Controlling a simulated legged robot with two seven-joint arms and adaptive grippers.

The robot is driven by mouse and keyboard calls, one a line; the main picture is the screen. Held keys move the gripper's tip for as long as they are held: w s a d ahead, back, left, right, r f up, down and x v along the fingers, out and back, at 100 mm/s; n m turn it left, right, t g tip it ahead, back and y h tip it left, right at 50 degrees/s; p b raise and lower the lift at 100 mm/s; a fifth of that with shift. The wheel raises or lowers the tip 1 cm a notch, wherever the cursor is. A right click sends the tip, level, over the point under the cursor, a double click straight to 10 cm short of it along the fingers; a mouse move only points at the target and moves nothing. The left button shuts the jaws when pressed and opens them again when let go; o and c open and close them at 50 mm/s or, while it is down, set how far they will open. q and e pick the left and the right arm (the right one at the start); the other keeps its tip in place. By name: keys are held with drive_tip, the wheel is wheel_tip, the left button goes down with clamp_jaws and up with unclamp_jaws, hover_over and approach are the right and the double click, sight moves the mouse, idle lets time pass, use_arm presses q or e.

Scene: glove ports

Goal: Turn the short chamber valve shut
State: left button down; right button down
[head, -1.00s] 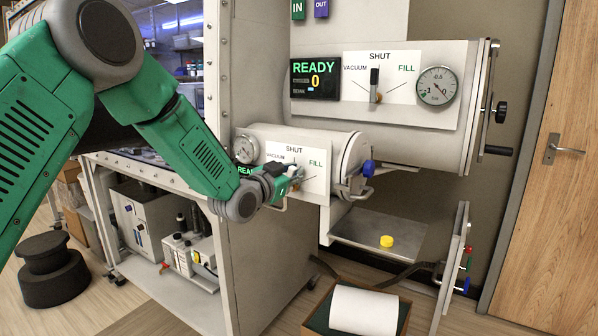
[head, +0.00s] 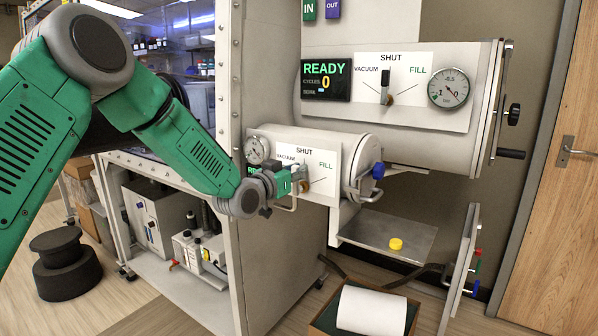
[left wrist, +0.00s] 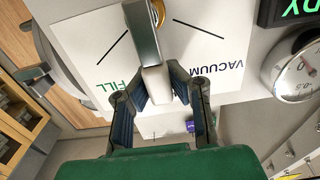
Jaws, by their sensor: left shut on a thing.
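The short chamber (head: 352,150) is the lower, smaller cylinder on the side of the glove box. Its white valve panel (head: 322,185) reads VACUUM, SHUT and FILL. My left gripper (head: 296,180) is at this panel and hides much of the valve in the head view. In the left wrist view, the grey valve handle (left wrist: 146,45) runs from its brass pivot down between the fingers of my left gripper (left wrist: 160,90), which is shut on it. The handle lies between the FILL and VACUUM marks, roughly midway. The SHUT word is hidden there. My right gripper is out of view.
The larger chamber (head: 425,130) above has its own valve (head: 385,85), pointing at SHUT, and a READY display (head: 326,80). A gauge (head: 257,150) is just left of my gripper. A shelf (head: 385,235) with a yellow cap and an open box (head: 325,318) are below.

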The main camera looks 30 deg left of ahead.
use_arm(q)
drive_tip(key=shift+f, duration=0.25)
drive_tip(key=c, duration=1.4)
unclamp_jaws()
drive_tip(key=shift+s+a+r, duration=0.1)
drive_tip(key=shift+r, duration=0.05)
drive_tip(key=shift+c, duration=0.2)
drive_tip(key=shift+s, duration=0.1)
drive_tip(key=s+a, duration=0.1)
drive_tip(key=s, duration=1)
drive_tip(key=shift+s, duration=0.35)
